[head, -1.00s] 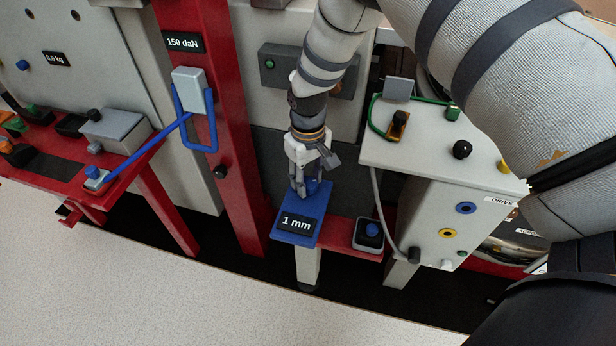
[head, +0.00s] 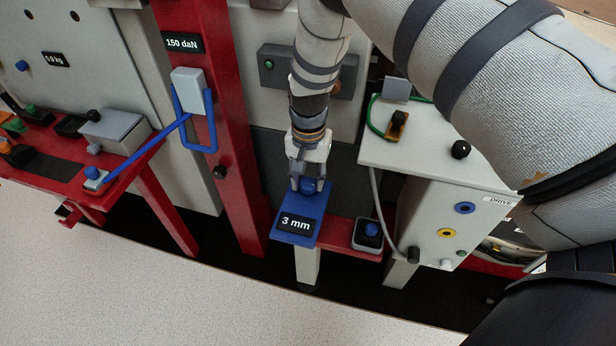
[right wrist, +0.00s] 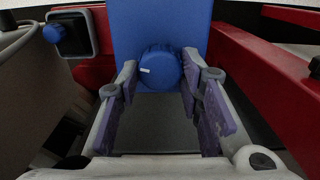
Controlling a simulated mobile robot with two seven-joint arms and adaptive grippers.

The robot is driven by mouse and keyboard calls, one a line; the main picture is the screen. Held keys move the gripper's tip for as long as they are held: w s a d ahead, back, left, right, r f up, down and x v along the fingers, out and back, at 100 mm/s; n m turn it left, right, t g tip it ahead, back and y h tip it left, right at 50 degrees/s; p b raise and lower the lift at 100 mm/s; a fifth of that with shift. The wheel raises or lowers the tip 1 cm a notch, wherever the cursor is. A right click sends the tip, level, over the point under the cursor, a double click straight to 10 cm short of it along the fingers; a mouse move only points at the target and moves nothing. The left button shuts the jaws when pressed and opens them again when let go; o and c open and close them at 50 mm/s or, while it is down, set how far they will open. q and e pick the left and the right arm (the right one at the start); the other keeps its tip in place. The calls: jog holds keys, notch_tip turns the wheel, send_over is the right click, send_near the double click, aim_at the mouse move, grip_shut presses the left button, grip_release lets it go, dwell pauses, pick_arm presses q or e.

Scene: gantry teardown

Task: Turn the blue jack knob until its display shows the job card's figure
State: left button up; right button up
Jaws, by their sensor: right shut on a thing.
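The blue jack (head: 299,220) stands on a pale post, and its black display (head: 295,225) reads "3 mm". The blue knob (head: 308,185) sits at the jack's far end, partly hidden by my fingers. My right gripper (head: 310,184) reaches down over the knob with a finger on each side of it. In the right wrist view the knob (right wrist: 158,68) with its white mark at the left lies between the fingertips of my right gripper (right wrist: 160,78), shut on it. The job card is not seen. My left gripper is not in view.
A red beam (head: 335,234) joins the jack to a pale drive cabinet (head: 440,170) at the right. A grey box with a blue button (head: 371,231) sits on it.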

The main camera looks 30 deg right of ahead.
aim_at(309, 182)
jog(key=shift+m, duration=1.5)
jog(key=o, duration=1.2)
jog(key=shift+c, duration=0.2)
notch_tip(309, 182, up, 12)
